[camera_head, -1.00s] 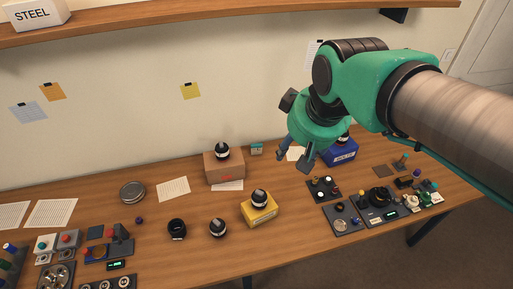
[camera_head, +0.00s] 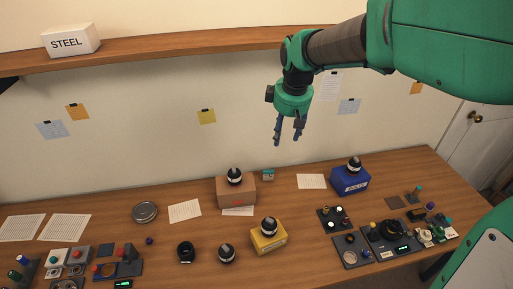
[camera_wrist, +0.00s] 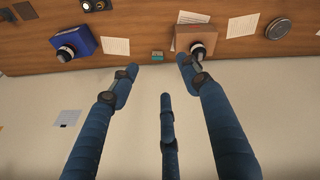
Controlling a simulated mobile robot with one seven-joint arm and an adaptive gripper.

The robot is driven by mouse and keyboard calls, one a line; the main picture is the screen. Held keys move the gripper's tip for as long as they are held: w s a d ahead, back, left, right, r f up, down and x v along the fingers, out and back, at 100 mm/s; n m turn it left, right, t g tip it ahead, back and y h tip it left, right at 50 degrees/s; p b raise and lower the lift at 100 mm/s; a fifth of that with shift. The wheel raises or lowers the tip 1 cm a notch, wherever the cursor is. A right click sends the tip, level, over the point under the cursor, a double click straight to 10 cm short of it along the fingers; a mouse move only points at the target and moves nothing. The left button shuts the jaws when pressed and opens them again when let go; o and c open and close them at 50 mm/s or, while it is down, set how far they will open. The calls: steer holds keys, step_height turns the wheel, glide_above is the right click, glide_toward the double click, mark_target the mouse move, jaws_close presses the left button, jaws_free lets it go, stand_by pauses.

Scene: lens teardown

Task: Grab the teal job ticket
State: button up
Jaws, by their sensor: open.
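A small teal-topped item (camera_head: 268,174), which looks like the job ticket, stands at the back of the table against the wall, just right of the cardboard box. It also shows in the wrist view (camera_wrist: 157,55), at the table's wall edge; any writing on it is too small to read. My gripper (camera_head: 287,140) is open and empty, fingers pointing down, above the ticket and apart from it in the head view. In the wrist view the spread blue fingers (camera_wrist: 158,70) have the ticket between and just beyond their tips.
The cardboard box (camera_head: 236,192) with a black-and-white lens part on top stands close left of the ticket. A blue box (camera_head: 350,181) with a similar part stands farther right, beyond a paper sheet (camera_head: 311,181). A yellow box (camera_head: 268,237) is nearer the front. The shelf (camera_head: 180,52) runs above.

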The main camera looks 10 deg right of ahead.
steer(key=w+f+n+p, duration=0.1)
steer(key=w+f+n, duration=0.1)
steer(key=w+f, duration=0.55)
steer(key=n+g+p, duration=0.3)
steer(key=n, duration=0.4)
glide_above(269, 173)
steer(key=w, duration=0.2)
step_height(269, 173, down, 25)
steer(key=shift+s+f, duration=0.2)
steer(key=shift+d+f, duration=0.1)
steer(key=shift+f, duration=0.05)
steer(key=shift+f, duration=4.15)
steer(key=shift+d+f, duration=0.1)
steer(key=shift+f, duration=2.5)
